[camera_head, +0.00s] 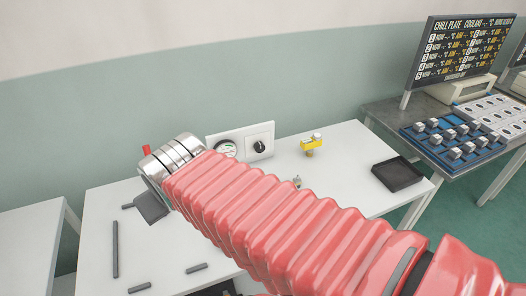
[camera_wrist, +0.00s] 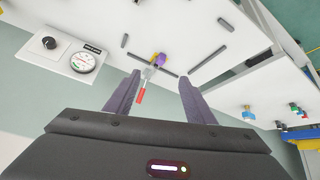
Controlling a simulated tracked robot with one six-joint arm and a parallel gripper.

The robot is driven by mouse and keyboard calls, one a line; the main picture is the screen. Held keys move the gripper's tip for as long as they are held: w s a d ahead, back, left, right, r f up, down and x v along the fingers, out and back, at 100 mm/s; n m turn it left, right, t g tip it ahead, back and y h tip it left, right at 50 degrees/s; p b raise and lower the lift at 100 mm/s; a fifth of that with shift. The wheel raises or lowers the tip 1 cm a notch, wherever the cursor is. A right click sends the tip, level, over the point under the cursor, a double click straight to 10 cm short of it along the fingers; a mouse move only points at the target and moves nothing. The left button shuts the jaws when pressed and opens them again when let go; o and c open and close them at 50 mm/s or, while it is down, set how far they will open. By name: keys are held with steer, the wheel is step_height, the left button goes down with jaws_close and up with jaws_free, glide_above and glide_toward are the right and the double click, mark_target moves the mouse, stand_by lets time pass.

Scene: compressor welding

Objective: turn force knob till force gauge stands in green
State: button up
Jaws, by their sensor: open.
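The force knob (camera_head: 259,146) is a black dial on a white panel against the back of the table. The round white force gauge (camera_head: 226,148) sits left of it, partly hidden by my arm. In the wrist view the knob (camera_wrist: 49,43) and the gauge (camera_wrist: 82,62) are at upper left, with a black label over the gauge. The gauge shows some green and red, but the needle is too small to read. My gripper (camera_wrist: 160,77) is open, its two fingers apart and clear of the knob and panel.
A red-tipped grey item (camera_wrist: 147,78) shows between the fingers, apart from them, near a purple and yellow item (camera_wrist: 158,59). Dark bars (camera_head: 115,248) lie on the white table. A yellow fitting (camera_head: 311,144) and black tray (camera_head: 398,175) stand right of the panel.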

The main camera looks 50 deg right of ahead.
steer(key=w+d+f+m+t+h, duration=0.1)
steer(key=w+d+f+m+h, duration=0.15)
steer(key=d, duration=0.95)
steer(key=w+d+f+m+t+h, duration=0.1)
steer(key=w+d+f+h, duration=0.15)
steer(key=d, duration=0.95)
steer(key=m+t, duration=0.3)
steer(key=t, duration=0.1)
glide_toward(261, 149)
steer(key=d+r+v, duration=0.1)
steer(key=v, duration=0.4)
steer(key=shift+s+a+n+y, duration=0.2)
steer(key=shift+a+n+y, duration=0.05)
steer(key=shift+y, duration=0.15)
steer(key=shift+f, duration=0.1)
steer(key=x, duration=1.4)
steer(key=shift+s+f, duration=0.1)
steer(key=shift+f, duration=0.05)
steer(key=c, duration=1.1)
